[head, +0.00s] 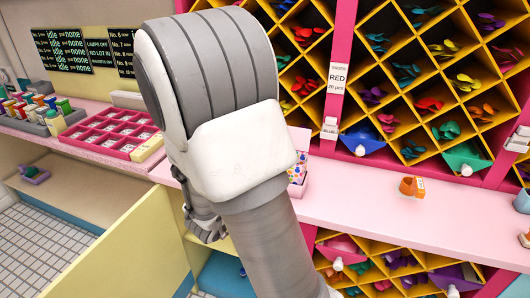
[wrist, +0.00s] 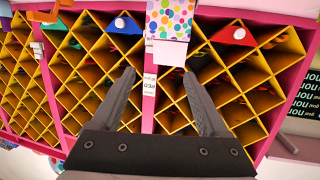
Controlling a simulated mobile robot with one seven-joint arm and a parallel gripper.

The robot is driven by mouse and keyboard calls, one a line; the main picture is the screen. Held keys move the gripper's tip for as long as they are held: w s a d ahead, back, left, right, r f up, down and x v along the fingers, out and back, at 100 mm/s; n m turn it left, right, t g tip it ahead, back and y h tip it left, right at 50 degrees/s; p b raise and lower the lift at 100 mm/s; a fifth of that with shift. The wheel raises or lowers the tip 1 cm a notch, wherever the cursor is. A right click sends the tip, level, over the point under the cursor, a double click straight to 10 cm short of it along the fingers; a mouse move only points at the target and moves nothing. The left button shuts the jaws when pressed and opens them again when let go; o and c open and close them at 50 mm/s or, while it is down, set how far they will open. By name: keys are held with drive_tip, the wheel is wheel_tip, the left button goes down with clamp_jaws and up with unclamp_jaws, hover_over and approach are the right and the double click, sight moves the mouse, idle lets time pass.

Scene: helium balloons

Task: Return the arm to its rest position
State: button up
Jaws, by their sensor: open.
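My arm (head: 230,130) fills the middle of the head view, bent, with its white and grey links in front of the shelving. My gripper (wrist: 167,82) shows in the wrist view with its two dark fingers spread apart and nothing between them. In the head view only part of a dark gripper shows low behind the arm, left of its lower link. In the wrist view the fingers point toward the yellow diamond-shaped racks (wrist: 100,85), and a polka-dot box (wrist: 168,18) is beyond the fingertips.
A pink counter (head: 370,190) runs below the balloon racks (head: 395,20). An orange tape-like item (head: 412,187) stands on it. A pink compartment tray (head: 108,133) and several coloured items (head: 30,108) sit at left. A yellow panel (head: 135,245) stands at lower left.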

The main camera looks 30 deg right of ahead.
drive_tip(key=w+a+r+n+t+y, duration=0.25)
drive_tip(key=w+a+y, duration=0.25)
drive_tip(key=a+y, duration=0.25)
drive_tip(key=s+a+r+n+y, duration=0.4)
drive_tip(key=a+r+n+y, duration=0.15)
drive_tip(key=a, duration=0.45)
drive_tip(key=s+r+n+g, duration=0.1)
drive_tip(key=s+n+g, duration=0.3)
drive_tip(key=s, duration=1.5)
drive_tip(key=shift+s+d+r+y, duration=0.25)
drive_tip(key=shift+s+d+y, duration=0.05)
drive_tip(key=shift+d+y, duration=0.15)
drive_tip(key=shift+g, duration=0.25)
